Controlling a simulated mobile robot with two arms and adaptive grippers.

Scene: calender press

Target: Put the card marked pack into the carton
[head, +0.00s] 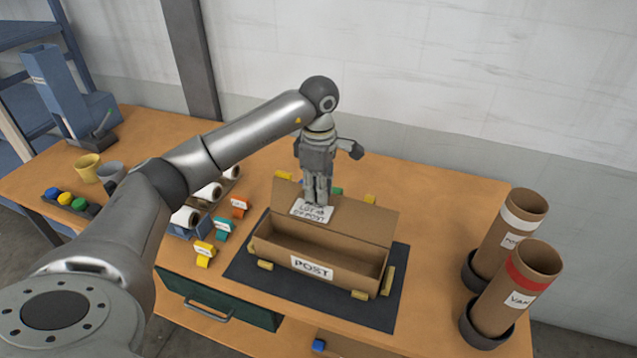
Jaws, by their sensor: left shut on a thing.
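An open brown carton (320,243) with a POST label on its front stands on a dark mat (243,268) in the middle of the bench. My left gripper (317,200) points down over the carton's back side and is shut on a small white card (309,212). The card's print seems to read LOT and POST; I cannot make out the word pack on it. The card shows in front of the raised back flap, above the carton's opening. I cannot tell its exact height. The carton's visible inside looks empty. My right gripper is not in view.
Yellow blocks sit around the carton. Small coloured tagged pieces (221,228) lie left of the mat. Two upright tubes, one white-banded (513,222) and one red-banded (527,275), stand at the right. Cups (88,168) are at the left. Bare bench lies right of the mat.

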